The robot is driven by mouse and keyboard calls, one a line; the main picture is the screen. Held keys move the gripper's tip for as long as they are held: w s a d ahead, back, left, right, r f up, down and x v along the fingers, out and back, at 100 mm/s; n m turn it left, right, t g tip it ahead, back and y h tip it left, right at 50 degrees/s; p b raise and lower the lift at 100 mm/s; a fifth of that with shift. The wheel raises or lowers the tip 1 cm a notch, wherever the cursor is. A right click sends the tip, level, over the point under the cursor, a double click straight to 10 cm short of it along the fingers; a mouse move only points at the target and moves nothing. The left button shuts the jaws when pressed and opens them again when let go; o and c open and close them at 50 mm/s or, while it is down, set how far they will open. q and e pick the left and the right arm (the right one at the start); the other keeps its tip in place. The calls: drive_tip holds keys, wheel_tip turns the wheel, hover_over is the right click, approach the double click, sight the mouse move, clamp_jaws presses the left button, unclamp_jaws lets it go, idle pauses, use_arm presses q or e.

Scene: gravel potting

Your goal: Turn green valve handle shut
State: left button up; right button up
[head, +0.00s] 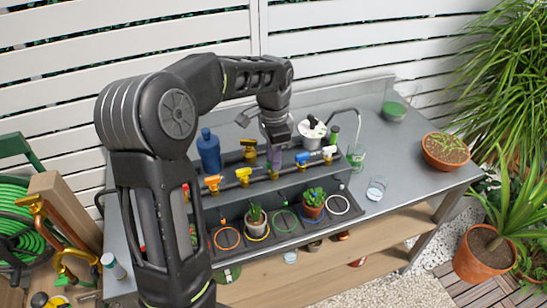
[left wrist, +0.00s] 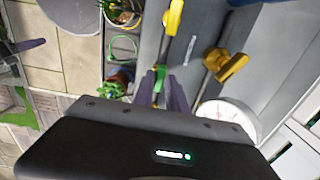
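The green valve handle (left wrist: 158,76) shows in the left wrist view between the purple fingers of my left gripper (left wrist: 161,82). The fingers lie close on both sides of it and look shut on it. In the head view my left gripper (head: 274,158) reaches down at the middle of the valve row and hides the green handle. A purple finger-like part (left wrist: 28,45), perhaps of my right gripper, shows at the left edge of the left wrist view; its state is unclear. My right gripper is not visible in the head view.
Orange (head: 212,183), yellow (head: 243,175), blue (head: 303,158) and white (head: 329,152) handles stand along the row. A blue bottle (head: 208,152) and a brass valve (head: 249,151) are behind. Small plants and coloured rings are in front.

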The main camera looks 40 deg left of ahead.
use_arm(q)
drive_tip(key=o, duration=0.3)
drive_tip(key=shift+r, duration=0.1)
wheel_tip(320, 180, up, 8)
drive_tip(key=shift+f+b, duration=0.2)
drive_tip(key=shift+b, duration=0.25)
idle(0.5)
